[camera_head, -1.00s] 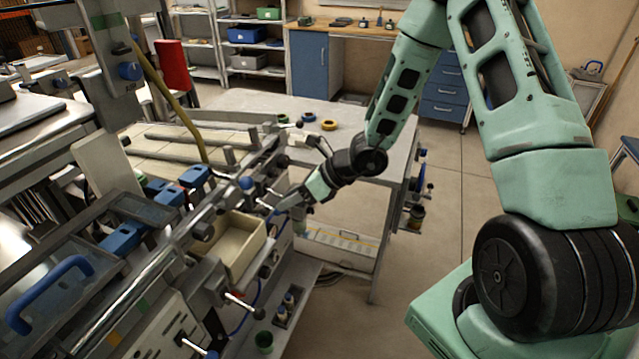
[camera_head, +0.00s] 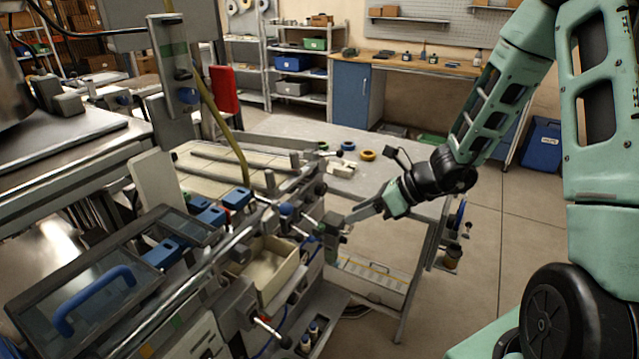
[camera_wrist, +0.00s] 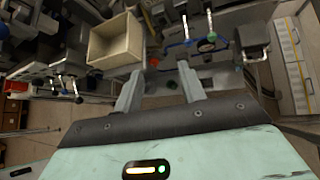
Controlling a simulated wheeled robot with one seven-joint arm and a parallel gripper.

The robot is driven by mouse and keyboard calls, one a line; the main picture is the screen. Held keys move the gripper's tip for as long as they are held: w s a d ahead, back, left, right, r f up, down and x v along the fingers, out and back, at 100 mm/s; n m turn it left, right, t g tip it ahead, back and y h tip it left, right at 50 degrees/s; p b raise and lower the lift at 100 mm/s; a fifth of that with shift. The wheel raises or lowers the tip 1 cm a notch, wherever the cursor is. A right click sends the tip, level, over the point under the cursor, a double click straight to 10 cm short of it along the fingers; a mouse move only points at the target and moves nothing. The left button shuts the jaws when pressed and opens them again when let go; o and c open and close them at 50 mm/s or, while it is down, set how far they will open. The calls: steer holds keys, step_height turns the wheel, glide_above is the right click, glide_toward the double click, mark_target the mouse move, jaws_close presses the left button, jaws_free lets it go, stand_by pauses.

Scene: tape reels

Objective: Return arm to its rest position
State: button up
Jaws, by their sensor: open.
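My gripper (camera_head: 340,222) is at the end of my green arm, in the middle of the head view, beside the right end of the machine (camera_head: 190,270). In the wrist view my gripper (camera_wrist: 160,88) shows two grey fingers standing apart with nothing between them. The gripper is open and empty. Beyond the fingers, the wrist view shows the machine's open cream bin (camera_wrist: 116,42) at upper left. The same cream bin (camera_head: 262,262) is left of and below the gripper in the head view.
A grey table (camera_head: 300,130) behind the machine carries a yellow ring (camera_head: 367,155) and a blue ring (camera_head: 348,146). Levers and knobs stick out from the machine close to the gripper. The floor (camera_head: 500,240) to the right is open. A blue cabinet (camera_head: 352,95) stands at the back.

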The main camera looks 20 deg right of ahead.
steer(key=s+a+r+n+g, duration=0.35)
steer(key=s+a+n, duration=0.25)
steer(key=a+n, duration=0.2)
steer(key=s+a+r+n+g, duration=0.2)
steer(key=s+a+n+g, duration=0.2)
steer(key=s+a+n, duration=0.3)
steer(key=s+a+r+n+h, duration=0.1)
steer(key=s+n+h, duration=0.3)
steer(key=n, duration=0.6)
steer(key=s+a+r+n+t+h, duration=0.1)
steer(key=s+a+r+n+h, duration=0.1)
steer(key=s+n, duration=0.5)
steer(key=n+h, duration=0.1)
steer(key=n, duration=0.3)
steer(key=shift+a+r+n+h, duration=0.2)
steer(key=shift+r+n+h, duration=0.1)
steer(key=shift+r+h, duration=0.1)
steer(key=shift+s+d, duration=0.1)
